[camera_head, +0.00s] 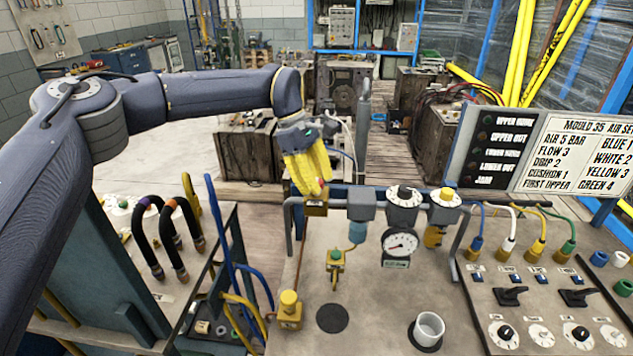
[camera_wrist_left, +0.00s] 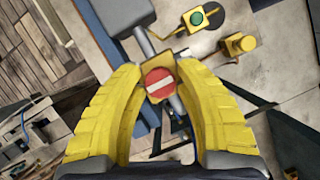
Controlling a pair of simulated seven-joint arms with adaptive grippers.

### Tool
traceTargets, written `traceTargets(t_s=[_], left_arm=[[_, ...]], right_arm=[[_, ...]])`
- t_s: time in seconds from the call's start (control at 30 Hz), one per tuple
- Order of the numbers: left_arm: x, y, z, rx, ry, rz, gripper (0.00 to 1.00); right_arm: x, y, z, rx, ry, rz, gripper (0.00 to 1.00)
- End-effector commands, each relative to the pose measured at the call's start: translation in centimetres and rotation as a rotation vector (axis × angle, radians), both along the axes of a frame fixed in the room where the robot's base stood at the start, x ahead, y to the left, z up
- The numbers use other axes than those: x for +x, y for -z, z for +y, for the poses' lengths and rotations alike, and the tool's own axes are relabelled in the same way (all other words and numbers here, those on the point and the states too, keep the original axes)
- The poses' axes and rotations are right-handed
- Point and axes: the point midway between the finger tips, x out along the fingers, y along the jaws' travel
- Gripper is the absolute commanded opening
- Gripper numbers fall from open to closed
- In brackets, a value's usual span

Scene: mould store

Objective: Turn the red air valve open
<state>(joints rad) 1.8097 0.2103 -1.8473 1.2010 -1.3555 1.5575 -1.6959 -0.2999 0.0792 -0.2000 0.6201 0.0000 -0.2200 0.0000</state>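The red air valve (camera_wrist_left: 158,83) is a round red knob with a white bar across it, on a yellow block on a grey pipe. In the head view the red air valve (camera_head: 321,188) is mostly hidden behind my left gripper (camera_head: 313,182), whose yellow fingers point down at it. In the left wrist view my left gripper (camera_wrist_left: 158,72) has its fingers spread. The knob lies between and just beyond the fingertips; I cannot tell whether they touch it. The white bar lies roughly crosswise between the fingers. My right gripper is not in view.
A pressure gauge (camera_head: 400,243) and dial-topped regulators (camera_head: 404,196) sit right along the pipe. A green button box (camera_head: 335,257) and yellow knob (camera_head: 289,300) stand nearer on the bench. A white cup (camera_head: 429,328) is at front. Hoses (camera_head: 165,235) rise on the left.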

Motion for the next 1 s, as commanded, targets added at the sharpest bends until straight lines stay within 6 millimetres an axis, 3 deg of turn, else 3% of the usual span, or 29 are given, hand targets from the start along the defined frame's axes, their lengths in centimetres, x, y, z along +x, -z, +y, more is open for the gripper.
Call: traceTargets(t_s=[0.03,0.27,0.77,1.0], left_arm=[[0.00,-0.01,0.00,0.000,0.000,0.000,0.26],[0.00,-0.02,0.00,0.000,0.000,0.000,0.00],[-0.12,0.01,-0.10,-0.001,-0.014,0.002,0.00],[-0.23,0.00,-0.19,-0.003,-0.124,0.003,0.00]], right_arm=[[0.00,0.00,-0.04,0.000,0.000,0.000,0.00],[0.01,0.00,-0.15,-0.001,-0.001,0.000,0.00],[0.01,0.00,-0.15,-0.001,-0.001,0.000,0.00],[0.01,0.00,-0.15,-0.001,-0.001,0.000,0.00]])
